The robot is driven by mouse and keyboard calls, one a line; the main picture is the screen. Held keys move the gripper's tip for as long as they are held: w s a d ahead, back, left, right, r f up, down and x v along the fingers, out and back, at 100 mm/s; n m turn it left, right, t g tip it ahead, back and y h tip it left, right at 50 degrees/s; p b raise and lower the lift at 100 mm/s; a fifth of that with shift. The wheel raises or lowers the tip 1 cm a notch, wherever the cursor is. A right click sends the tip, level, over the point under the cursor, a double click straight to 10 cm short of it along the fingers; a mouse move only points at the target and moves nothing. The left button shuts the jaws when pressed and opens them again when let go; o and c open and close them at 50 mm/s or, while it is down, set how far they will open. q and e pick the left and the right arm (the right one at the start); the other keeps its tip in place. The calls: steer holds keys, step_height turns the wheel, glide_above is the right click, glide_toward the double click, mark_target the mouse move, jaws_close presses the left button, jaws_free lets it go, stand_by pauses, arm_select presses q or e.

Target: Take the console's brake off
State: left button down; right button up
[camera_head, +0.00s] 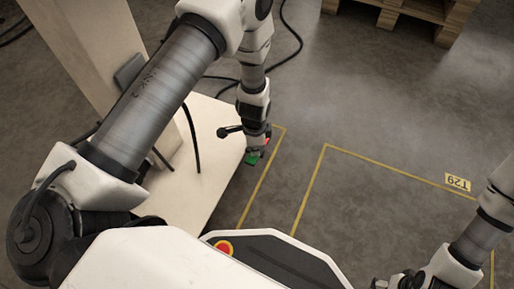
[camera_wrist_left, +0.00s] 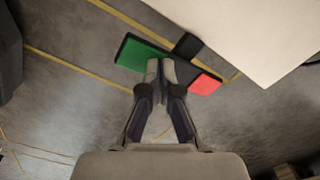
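The console's cream base (camera_head: 205,185) lies at the left of the head view, and its edge (camera_wrist_left: 255,35) fills the upper right of the left wrist view. By its edge are a green pad (camera_wrist_left: 140,53) and a red pad (camera_wrist_left: 204,84), joined by a dark part (camera_wrist_left: 187,45). The green pad (camera_head: 252,160) and a bit of red (camera_head: 267,141) show in the head view. My left gripper (camera_wrist_left: 160,66) is shut and empty, its fingertips over the gap between the pads; I cannot tell if they touch. My right gripper (camera_head: 385,284) is barely in view at the bottom edge.
A cream upright (camera_head: 85,45) rises from the console's base. Yellow floor lines (camera_head: 313,185) and a T29 label (camera_head: 457,182) lie to the right. A wooden pallet (camera_head: 410,12) stands at the back. A black cable (camera_head: 290,40) runs over the floor, which is otherwise clear.

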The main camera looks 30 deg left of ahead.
arm_select(q)
steer(key=shift+r+p, duration=3.05)
steer(key=shift+r, duration=0.5)
steer(key=shift+f, duration=0.1)
